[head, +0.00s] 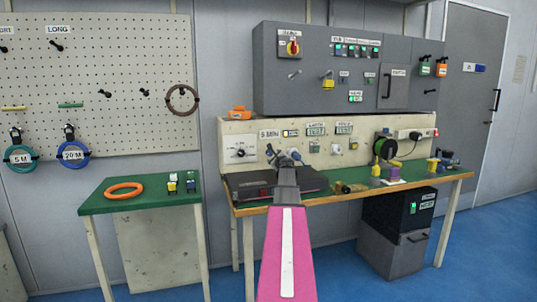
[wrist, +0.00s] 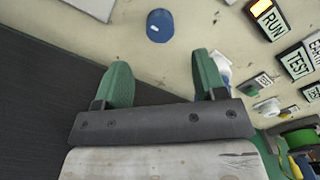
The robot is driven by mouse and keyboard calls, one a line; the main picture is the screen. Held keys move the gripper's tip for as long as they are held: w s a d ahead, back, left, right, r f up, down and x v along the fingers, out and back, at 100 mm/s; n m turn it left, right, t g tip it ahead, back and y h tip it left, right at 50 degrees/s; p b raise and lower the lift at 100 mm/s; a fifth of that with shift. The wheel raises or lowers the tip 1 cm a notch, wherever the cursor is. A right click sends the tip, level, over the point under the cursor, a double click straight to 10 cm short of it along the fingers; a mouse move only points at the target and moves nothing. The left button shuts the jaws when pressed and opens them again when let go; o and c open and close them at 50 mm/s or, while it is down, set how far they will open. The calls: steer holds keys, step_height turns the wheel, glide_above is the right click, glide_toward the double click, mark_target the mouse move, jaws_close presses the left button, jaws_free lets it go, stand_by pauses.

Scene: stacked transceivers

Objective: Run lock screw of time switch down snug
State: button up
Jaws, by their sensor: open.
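My gripper (head: 284,160) reaches toward the cream back panel of the bench in the head view, with my pink arm link below it. In the wrist view my gripper (wrist: 164,76) shows two green fingers spread wide with nothing between them. A blue round knob (wrist: 159,26) with a small white mark sits on the cream panel ahead of the fingers, apart from them. A white plate with a dial (head: 240,150) is at the panel's left end. I cannot tell for sure which part is the time switch, and no lock screw can be made out.
A dark flat case (head: 245,186) lies on the green bench top below my gripper. A RUN indicator (wrist: 268,18) and TEST labels are on the panel to the right. A green side table (head: 150,202) stands left.

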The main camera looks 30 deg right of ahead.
mark_target(270, 153)
steer(key=x, duration=1)
steer(key=shift+a, duration=0.1)
steer(key=c, duration=0.9)
